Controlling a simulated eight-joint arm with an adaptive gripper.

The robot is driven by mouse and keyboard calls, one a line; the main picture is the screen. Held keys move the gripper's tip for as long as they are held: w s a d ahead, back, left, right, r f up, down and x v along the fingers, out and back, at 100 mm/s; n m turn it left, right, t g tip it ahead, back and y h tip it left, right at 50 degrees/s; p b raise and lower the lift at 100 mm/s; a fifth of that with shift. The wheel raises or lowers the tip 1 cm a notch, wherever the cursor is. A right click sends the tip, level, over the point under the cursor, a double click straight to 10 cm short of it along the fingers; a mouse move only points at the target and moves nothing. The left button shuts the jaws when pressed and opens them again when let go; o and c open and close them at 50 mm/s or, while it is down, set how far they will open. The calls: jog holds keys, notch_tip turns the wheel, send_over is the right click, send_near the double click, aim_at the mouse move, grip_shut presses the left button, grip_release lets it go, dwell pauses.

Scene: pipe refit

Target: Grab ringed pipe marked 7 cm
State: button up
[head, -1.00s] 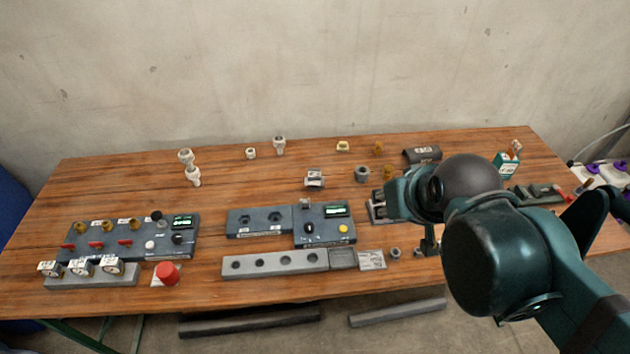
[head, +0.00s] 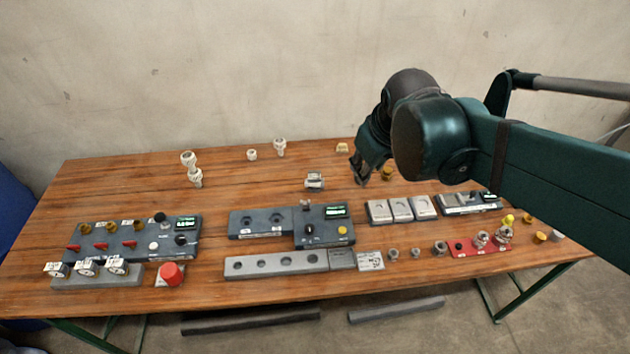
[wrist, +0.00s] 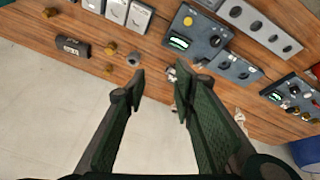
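Several pale pipe pieces stand at the back of the table in the head view: a stacked-looking pair at the left (head: 188,160) and (head: 195,178), a short one (head: 252,154) and a taller flared one (head: 280,147). No 7 cm marking is readable, so I cannot tell which is the ringed pipe. My gripper (head: 362,178) is above the back right of the table, apart from these pipes. In the wrist view my gripper (wrist: 160,76) has its two fingers spread with nothing held. Small pale pieces are partly hidden by the right finger.
Grey control boxes (head: 262,222) and a long holed block (head: 275,264) fill the middle front. Another panel with red levers (head: 125,240) is at the left. White-topped blocks (head: 402,210) and a red tray (head: 470,247) are at the right. The back-centre tabletop is mostly clear.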

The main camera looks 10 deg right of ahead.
jog(key=w+a+f+n+g+p, duration=0.1)
jog(key=w+a+n+p, duration=0.15)
jog(key=w, duration=0.55)
jog(key=n+g+h+p, duration=0.2)
jog(key=n+g+p, duration=0.2)
jog(key=n, duration=0.5)
send_over(314, 172)
jog(key=f, duration=1.6)
jog(key=shift+w+a+f, duration=0.1)
jog(key=shift+a+f, duration=0.2)
jog(key=shift+w+a+f, duration=0.15)
jog(key=shift+f, duration=0.35)
jog(key=shift+d+f, duration=0.2)
jog(key=shift+f, duration=1.1)
jog(key=shift+d+f, duration=0.2)
jog(key=shift+f, duration=1.1)
jog(key=shift+d+f, duration=0.15)
jog(key=shift+f, duration=1.1)
